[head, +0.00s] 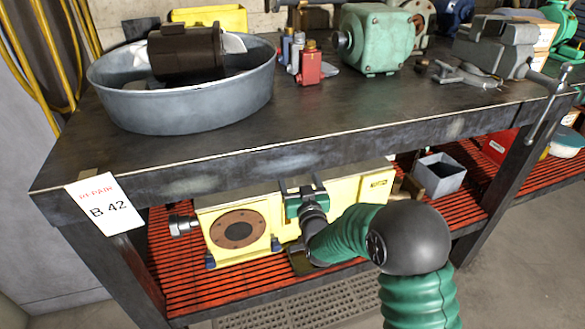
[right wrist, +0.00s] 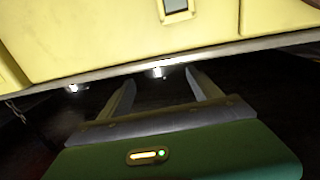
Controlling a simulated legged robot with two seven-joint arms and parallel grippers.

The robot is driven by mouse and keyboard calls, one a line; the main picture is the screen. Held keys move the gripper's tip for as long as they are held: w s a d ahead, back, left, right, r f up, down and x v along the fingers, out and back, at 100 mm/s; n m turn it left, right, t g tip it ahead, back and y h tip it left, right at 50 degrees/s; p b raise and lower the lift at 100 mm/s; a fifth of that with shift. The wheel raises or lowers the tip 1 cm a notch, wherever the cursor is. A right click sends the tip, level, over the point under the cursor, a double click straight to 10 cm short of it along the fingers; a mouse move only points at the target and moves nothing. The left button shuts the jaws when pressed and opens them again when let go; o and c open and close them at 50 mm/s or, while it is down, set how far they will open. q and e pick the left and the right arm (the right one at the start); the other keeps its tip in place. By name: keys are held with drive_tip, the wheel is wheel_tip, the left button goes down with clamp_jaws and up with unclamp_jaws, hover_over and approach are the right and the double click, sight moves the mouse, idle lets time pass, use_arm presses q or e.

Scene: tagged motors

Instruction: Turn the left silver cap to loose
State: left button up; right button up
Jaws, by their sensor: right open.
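A silver cap (head: 183,225) sticks out from the left end of a yellow motor housing (head: 375,186) on the red slatted lower shelf. The housing has a round brown flange (head: 239,230) on its front. My right gripper (head: 301,186) is at the middle of the housing, right of the flange and well apart from the silver cap. In the right wrist view the gripper (right wrist: 160,80) is open, with nothing between its two fingers. A yellow surface (right wrist: 90,35) fills the top of that view. My left gripper is not in view.
A grey basin (head: 180,105) and a green motor (head: 378,40) stand on top. A small grey bin (head: 440,176) sits right of the housing on the red shelf (head: 190,285).

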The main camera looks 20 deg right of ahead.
drive_tip(key=w, duration=0.2)
drive_tip(key=w+b, duration=0.1)
drive_tip(key=w, duration=0.1)
drive_tip(key=w+b, duration=0.1)
drive_tip(key=w, duration=0.1)
drive_tip(key=shift+w+d+f, duration=0.15)
drive_tip(key=shift+w+d, duration=0.2)
drive_tip(key=shift+w, duration=0.3)
drive_tip(key=c, duration=1.4)
drive_tip(key=shift+o, duration=0.2)
